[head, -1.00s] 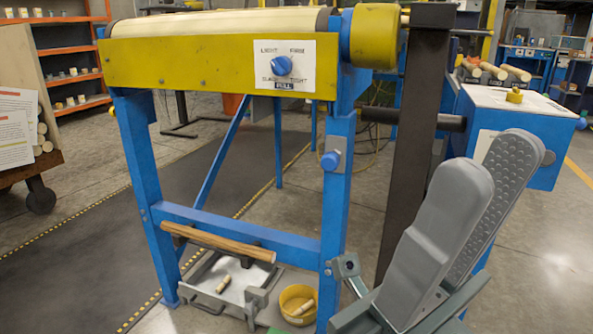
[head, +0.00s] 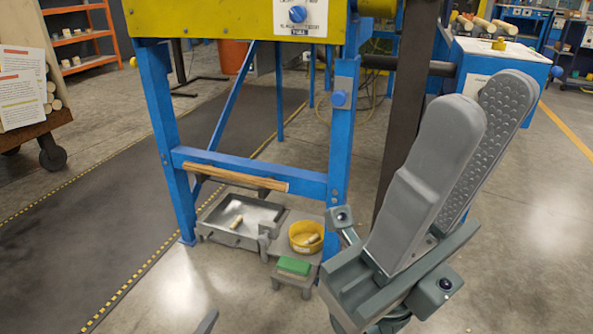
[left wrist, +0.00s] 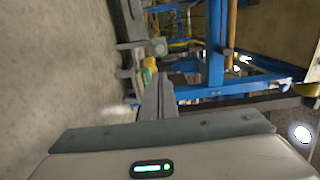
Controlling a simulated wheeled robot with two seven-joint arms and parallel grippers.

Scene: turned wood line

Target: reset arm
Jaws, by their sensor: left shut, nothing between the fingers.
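My right gripper (head: 482,108) stands large in the right of the head view, fingers pointing up. Its fingers are apart, with the dimpled inner pad of the far one showing and nothing between them. My left gripper (head: 207,321) shows only as a grey tip at the bottom edge of the head view. In the left wrist view its fingers (left wrist: 158,98) are shut together and empty. They point toward the blue frame.
A blue machine frame (head: 343,130) with a yellow beam (head: 200,18) stands ahead. Below are a grey tray (head: 215,217), a yellow bowl (head: 306,236) and a green block (head: 294,265) on a small stand. A blue cabinet (head: 495,70) is at right.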

